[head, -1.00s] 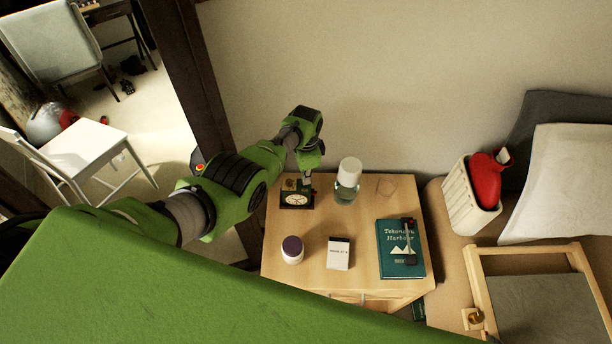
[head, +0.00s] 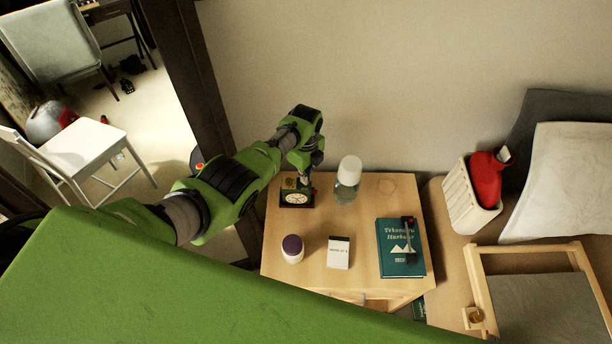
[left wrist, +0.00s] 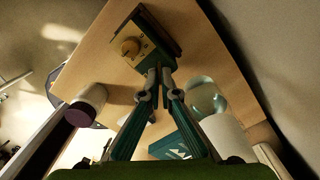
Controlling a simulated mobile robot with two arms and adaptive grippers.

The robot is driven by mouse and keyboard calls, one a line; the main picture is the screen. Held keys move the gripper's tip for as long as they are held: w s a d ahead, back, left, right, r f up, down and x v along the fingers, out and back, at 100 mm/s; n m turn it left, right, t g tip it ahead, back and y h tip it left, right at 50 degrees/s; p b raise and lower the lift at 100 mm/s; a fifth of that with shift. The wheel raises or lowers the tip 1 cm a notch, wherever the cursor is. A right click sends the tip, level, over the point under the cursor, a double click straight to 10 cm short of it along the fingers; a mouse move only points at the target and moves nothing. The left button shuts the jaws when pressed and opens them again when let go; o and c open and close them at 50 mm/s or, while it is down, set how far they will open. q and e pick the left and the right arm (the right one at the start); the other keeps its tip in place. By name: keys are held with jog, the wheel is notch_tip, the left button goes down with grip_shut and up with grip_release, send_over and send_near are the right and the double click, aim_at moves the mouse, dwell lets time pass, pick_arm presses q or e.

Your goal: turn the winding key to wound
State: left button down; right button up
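A small dark green clock (head: 297,200) with a pale round dial stands at the back left of the wooden nightstand. The left wrist view shows another side of the clock (left wrist: 157,32), with a brass panel and a round brass knob-like part, seemingly the winding key (left wrist: 131,47). My left gripper (head: 309,178) reaches down just behind the clock. In the left wrist view its fingertips (left wrist: 159,74) are nearly together beside the clock's edge, apart from the key, with nothing visible between them. Whether the tips touch the clock is unclear. My right gripper is not in view.
A white-capped clear bottle (head: 348,180) stands close right of the clock. A purple-lidded jar (head: 292,250), a small white box (head: 339,253) and a teal book (head: 394,262) lie farther forward on the nightstand (head: 362,215). The wall is behind.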

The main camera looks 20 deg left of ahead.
pick_arm(q)
jog(key=m, duration=0.3)
jog(key=shift+a+f+m, duration=0.1)
jog(key=shift+a+m, duration=0.05)
jog(key=shift+m, duration=0.15)
jog(key=m+b, duration=0.1)
jog(key=m, duration=0.3)
jog(key=shift+s, duration=0.1)
jog(key=shift+m, duration=0.4)
jog(key=c, duration=2.3)
grip_release()
jog(key=shift+c, duration=0.2)
